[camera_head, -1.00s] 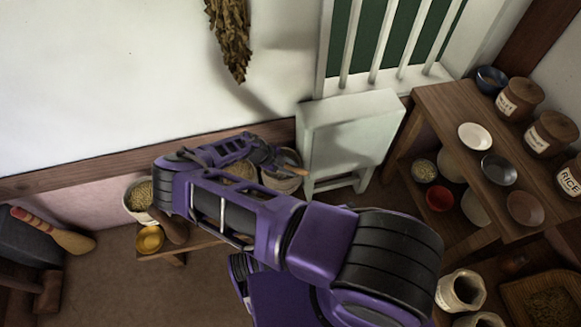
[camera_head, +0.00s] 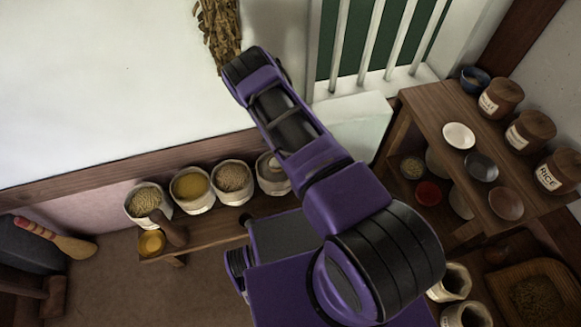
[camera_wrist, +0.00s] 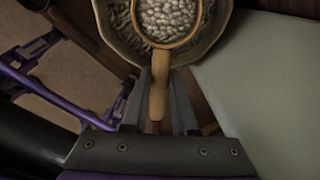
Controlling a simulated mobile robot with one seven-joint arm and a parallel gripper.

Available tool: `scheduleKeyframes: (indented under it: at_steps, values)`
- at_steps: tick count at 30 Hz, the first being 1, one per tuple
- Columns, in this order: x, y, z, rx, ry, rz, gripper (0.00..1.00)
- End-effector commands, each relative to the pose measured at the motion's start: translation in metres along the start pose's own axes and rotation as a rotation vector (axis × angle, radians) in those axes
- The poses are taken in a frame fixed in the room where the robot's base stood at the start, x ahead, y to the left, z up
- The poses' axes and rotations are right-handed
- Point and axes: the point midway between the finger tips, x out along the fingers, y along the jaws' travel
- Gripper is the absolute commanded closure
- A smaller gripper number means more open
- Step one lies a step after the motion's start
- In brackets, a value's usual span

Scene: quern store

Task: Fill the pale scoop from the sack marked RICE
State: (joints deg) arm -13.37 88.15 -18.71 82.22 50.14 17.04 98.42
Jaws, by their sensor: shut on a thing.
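In the wrist view my gripper (camera_wrist: 162,76) is shut on the tan wooden handle of the pale scoop (camera_wrist: 158,100). The scoop's round bowl lies over the mouth of a sack (camera_wrist: 103,22), and pale grains show inside its rim. Grains also show around the bowl, inside the sack. I cannot tell how far the scoop is above the sack's grain.
More open sacks stand left of it: tan grain (camera_head: 232,178), yellow grain (camera_head: 192,184) and greenish grain (camera_head: 145,201). They share a low wooden bench (camera_head: 215,232). A jar marked RICE (camera_head: 557,172) is on the right shelf (camera_head: 425,98). A pale cabinet (camera_head: 362,120) stands beside the sacks.

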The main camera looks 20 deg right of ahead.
Motion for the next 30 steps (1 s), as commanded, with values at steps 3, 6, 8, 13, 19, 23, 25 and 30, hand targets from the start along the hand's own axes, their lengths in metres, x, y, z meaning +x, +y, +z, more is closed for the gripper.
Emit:
scheduleKeyframes:
  at_steps: [3,6,8,13,19,23,25,30]
  values:
    - [-0.012,-0.002,-0.001,0.002,-0.015,0.013,1.00]
    - [-0.019,-0.002,-0.001,0.001,-0.023,0.022,1.00]
    - [-0.024,-0.002,-0.002,0.002,-0.029,0.028,1.00]
    - [-0.036,-0.004,-0.003,0.002,-0.045,0.044,1.00]
    - [-0.048,-0.005,-0.004,0.002,-0.061,0.060,1.00]
    - [-0.053,-0.005,-0.004,0.001,-0.068,0.067,1.00]
    - [-0.054,-0.005,-0.005,0.000,-0.070,0.069,1.00]
    - [-0.055,-0.005,-0.005,-0.001,-0.072,0.072,1.00]
